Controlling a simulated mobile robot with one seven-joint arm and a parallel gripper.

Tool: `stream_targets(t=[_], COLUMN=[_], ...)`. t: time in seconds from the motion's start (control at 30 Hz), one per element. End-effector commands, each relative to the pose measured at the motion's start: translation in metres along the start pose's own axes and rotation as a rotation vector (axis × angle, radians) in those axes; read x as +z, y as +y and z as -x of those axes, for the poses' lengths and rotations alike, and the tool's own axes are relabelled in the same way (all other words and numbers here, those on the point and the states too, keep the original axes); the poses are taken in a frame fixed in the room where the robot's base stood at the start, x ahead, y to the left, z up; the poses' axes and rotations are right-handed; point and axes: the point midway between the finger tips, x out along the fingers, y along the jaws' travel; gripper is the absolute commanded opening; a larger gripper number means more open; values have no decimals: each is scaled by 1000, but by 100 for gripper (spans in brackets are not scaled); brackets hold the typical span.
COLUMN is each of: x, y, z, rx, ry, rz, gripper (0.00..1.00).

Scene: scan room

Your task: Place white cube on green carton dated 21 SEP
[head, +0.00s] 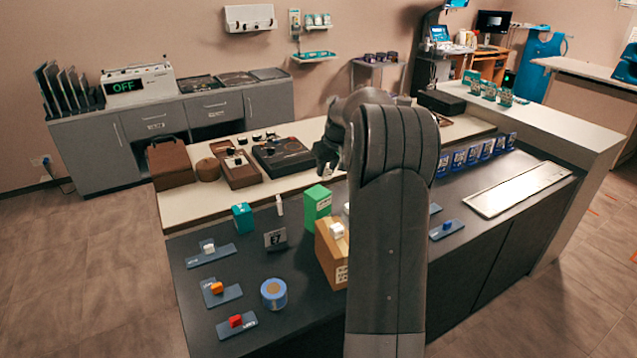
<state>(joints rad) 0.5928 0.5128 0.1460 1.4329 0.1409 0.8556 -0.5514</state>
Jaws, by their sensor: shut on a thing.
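My gripper (326,160) is raised over the far part of the counter, above and behind the green carton (316,205). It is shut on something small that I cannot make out. The green carton stands upright on the dark counter, behind a cardboard box; no date on it is readable. A white cube (337,230) sits on top of the cardboard box (330,255). Another white cube (208,246) sits on a blue-grey labelled pad (211,254) at the left. My arm hides part of the counter to the right of the box.
A teal box (243,217), a small dark sign (275,239) and a blue round tin (274,293) stand on the counter. Orange (216,288) and red (235,321) cubes sit on pads. Several blue cartons (472,156) line the back right, near a pale tray (518,189).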

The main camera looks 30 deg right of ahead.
Motion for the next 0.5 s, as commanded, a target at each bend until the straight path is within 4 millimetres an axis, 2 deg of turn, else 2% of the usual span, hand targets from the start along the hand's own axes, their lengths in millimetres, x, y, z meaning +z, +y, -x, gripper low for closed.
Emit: stream_targets(t=[0.1, 0.23, 0.37, 0.5], x=[-10, -14, -10, -2], y=[-11, -16, -16, -16], z=[-16, -23, -32, -52], rx=[1, 1, 1, 0], ry=[0, 1, 0, -1], rz=[2, 2, 0, 0], gripper=[5, 5, 5, 5])
